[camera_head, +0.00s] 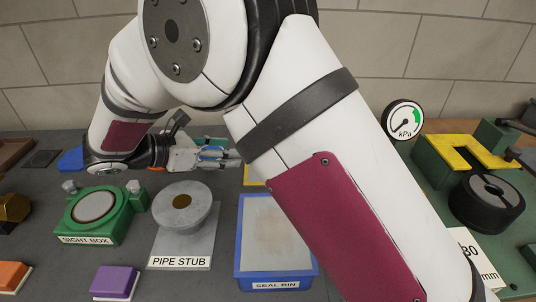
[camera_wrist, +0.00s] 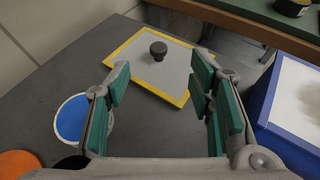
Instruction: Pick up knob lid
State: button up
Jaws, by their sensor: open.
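The knob lid shows in the wrist view as a dark round knob (camera_wrist: 158,49) standing on a flat grey panel with a yellow border (camera_wrist: 137,88). I cannot tell whether the panel and knob are one piece. My gripper (camera_wrist: 160,82) is open and empty, its teal-padded fingers on either side of the view, with the knob ahead between them and apart from both. In the head view my gripper (camera_head: 228,157) is low behind the pipe stub, partly hidden by my arm. Only a sliver of yellow edge (camera_head: 253,177) shows there; the knob is hidden.
A blue-walled seal bin (camera_head: 277,285) stands right of the pipe stub (camera_head: 181,226). A green sight box (camera_head: 88,228) is at left. In the wrist view, a blue disc (camera_wrist: 73,118) lies left of the panel and a blue-rimmed bin (camera_wrist: 270,100) stands right.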

jog(key=shift+n, duration=0.3)
jog(key=x, duration=0.5)
jog(key=f+x, duration=0.1)
jog(key=x, duration=0.2)
jog(key=shift+w+a+b, duration=0.25)
jog(key=shift+a+b, duration=0.05)
jog(key=shift+a, duration=0.05)
jog(key=shift+s+f+x, duration=0.1)
jog(key=shift+x, duration=0.75)
jog(key=shift+s+f+x, duration=0.1)
jog(key=shift+x, duration=0.8)
jog(key=shift+s+f+x, duration=0.1)
jog(key=shift+s+x, duration=0.05)
jog(key=shift+x, duration=0.7)
jog(key=shift+d, duration=0.1)
grip_shut()
